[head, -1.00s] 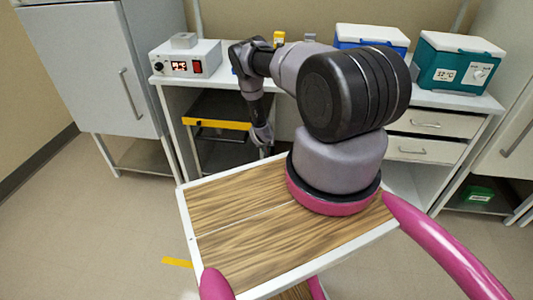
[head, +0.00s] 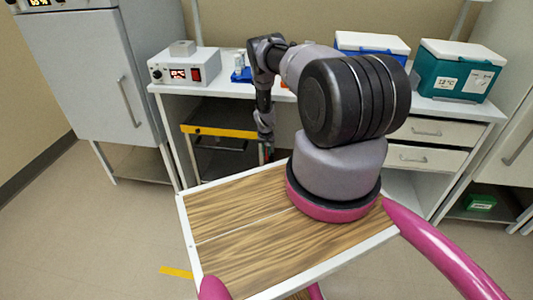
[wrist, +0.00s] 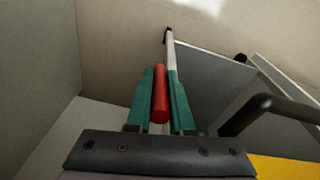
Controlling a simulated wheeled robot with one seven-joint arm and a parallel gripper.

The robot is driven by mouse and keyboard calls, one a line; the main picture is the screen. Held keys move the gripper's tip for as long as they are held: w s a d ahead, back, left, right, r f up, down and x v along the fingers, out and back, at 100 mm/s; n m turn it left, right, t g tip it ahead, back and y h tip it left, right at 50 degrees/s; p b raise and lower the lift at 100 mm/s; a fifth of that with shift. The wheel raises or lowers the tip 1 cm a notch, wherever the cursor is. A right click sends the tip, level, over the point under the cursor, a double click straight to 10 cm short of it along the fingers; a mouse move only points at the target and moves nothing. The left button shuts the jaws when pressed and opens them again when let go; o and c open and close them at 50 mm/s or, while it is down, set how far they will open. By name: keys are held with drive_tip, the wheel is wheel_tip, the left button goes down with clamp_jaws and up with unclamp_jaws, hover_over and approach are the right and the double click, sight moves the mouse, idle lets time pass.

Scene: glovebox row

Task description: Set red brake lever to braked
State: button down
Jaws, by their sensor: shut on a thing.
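The red brake lever (wrist: 159,97) shows in the wrist view as a red bar between the two green fingers of my gripper (wrist: 160,74). The fingers are shut on it, one on each side. In the head view my gripper (head: 267,146) hangs low in front of the bench, at the right side of a dark unit with a yellow front edge (head: 220,131). Only a small trace of red shows there. The lever's mount and its braked mark are not visible, so I cannot tell its setting.
A black curved handle (wrist: 252,112) and a grey panel (wrist: 208,85) lie close right of the gripper. The white bench (head: 310,100) above carries a control box (head: 184,66) and cool boxes (head: 455,70). Open floor (head: 100,215) lies at left.

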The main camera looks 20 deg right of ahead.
drive_tip(key=c, duration=0.8)
unclamp_jaws()
drive_tip(key=shift+d, duration=0.1)
drive_tip(key=shift+f, duration=0.1)
